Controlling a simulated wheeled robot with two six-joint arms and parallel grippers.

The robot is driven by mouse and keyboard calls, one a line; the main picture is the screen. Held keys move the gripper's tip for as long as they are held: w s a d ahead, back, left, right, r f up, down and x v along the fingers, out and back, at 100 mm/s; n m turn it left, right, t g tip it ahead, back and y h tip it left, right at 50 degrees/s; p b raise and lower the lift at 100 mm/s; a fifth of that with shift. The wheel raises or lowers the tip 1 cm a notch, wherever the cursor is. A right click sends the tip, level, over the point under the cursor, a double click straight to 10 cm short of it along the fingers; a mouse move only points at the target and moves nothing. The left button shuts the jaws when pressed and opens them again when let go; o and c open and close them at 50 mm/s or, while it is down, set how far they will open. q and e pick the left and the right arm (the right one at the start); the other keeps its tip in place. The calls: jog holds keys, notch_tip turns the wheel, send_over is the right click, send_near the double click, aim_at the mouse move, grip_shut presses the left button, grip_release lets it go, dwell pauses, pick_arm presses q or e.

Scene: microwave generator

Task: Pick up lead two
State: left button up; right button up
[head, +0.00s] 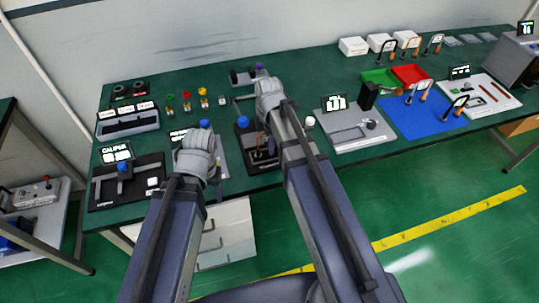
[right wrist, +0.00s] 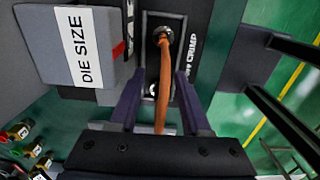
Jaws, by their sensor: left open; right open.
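An orange-brown lead (right wrist: 163,85) runs out of a round dark socket in a black crimp fixture (right wrist: 205,40) in the right wrist view. No mark shows which lead it is. My right gripper (right wrist: 158,80) is open, with one finger on each side of the lead and a gap to each. In the head view my right arm covers most of the black fixture (head: 243,135), and its fingers are hard to make out. My left gripper (head: 197,158) is over the front of the bench, left of the right arm; its fingers are mostly hidden and nothing shows in it.
A grey block labelled DIE SIZE (right wrist: 75,45) stands close to the right gripper. A bin rack (head: 128,120), a calipers fixture (head: 125,180) and small coloured parts (head: 203,95) are on the left. A grey plate fixture (head: 350,125) and blue mat (head: 425,115) lie right.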

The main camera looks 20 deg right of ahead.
jog(key=shift+c, duration=0.3)
grip_shut()
dwell(0.3)
